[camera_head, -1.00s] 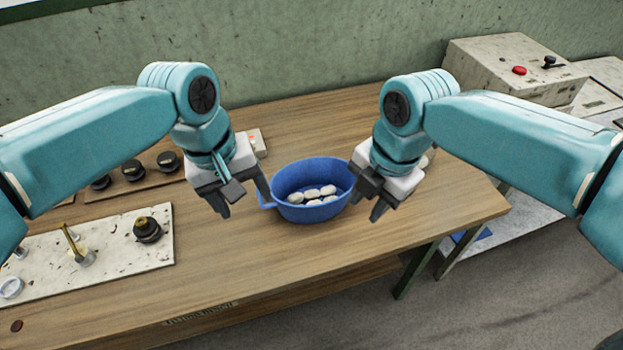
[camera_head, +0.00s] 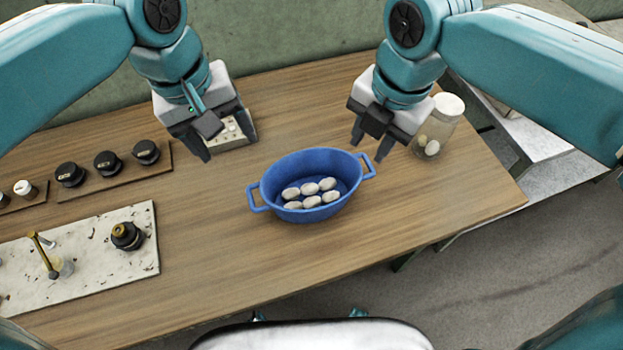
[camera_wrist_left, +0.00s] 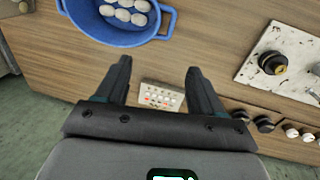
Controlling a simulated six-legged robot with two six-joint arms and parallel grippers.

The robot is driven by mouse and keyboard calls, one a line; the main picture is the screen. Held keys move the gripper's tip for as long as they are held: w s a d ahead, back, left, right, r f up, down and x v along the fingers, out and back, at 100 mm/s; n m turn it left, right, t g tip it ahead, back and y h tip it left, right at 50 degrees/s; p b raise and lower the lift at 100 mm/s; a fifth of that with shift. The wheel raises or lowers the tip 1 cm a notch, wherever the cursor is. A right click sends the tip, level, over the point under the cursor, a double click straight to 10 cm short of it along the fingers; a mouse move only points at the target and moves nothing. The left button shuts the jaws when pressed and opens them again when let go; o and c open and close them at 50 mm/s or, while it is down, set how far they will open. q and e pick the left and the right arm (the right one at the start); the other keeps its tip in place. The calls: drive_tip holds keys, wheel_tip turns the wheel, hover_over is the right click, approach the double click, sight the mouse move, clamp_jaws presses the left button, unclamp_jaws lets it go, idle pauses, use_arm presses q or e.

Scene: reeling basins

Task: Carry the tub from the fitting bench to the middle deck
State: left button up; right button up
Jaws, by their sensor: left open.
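The blue oval tub (camera_head: 268,196) stands upright on the wooden fitting bench (camera_head: 210,260). It has a loop handle at each end and holds several whitish cocoon-like pieces. In the left wrist view the tub (camera_wrist_left: 108,32) is cut off at the top edge. My left gripper (camera_head: 228,147) is open and empty, behind and left of the tub's left handle. It also shows in the left wrist view (camera_wrist_left: 160,67), with a gap between its fingers. My right gripper (camera_head: 369,149) appears open and empty, just behind the tub's right handle. I cannot identify the middle deck.
A lidded glass jar (camera_head: 437,125) stands near my right gripper. A small pale panel (camera_head: 233,133) with buttons lies by my left gripper. A stained plate (camera_head: 85,260) with fittings and a row of dark knobs occupy the bench's left. The bench front is clear.

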use_arm(q)
approach(256, 186)
drive_tip(key=f, duration=0.2)
drive_tip(key=d+f, duration=0.1)
drive_tip(key=f, duration=0.2)
drive_tip(key=d+f, duration=0.1)
drive_tip(key=f, duration=0.2)
drive_tip(key=shift+s+f, duration=0.1)
drive_tip(key=shift+s, duration=0.15)
use_arm(e)
drive_tip(key=f, duration=0.9)
drive_tip(key=a+f, duration=0.1)
drive_tip(key=f, duration=0.4)
drive_tip(key=shift+w+f, duration=0.2)
drive_tip(key=shift+w, duration=0.05)
use_arm(q)
drive_tip(key=shift+f, duration=0.35)
use_arm(e)
drive_tip(key=shift+a+f, duration=0.15)
drive_tip(key=shift+f, duration=0.2)
use_arm(q)
drive_tip(key=shift+w+d+f, duration=0.15)
drive_tip(key=shift+f, duration=0.4)
use_arm(e)
drive_tip(key=shift+w+f, duration=0.15)
drive_tip(key=shift+f, duration=0.4)
drive_tip(key=shift+r, duration=0.1)
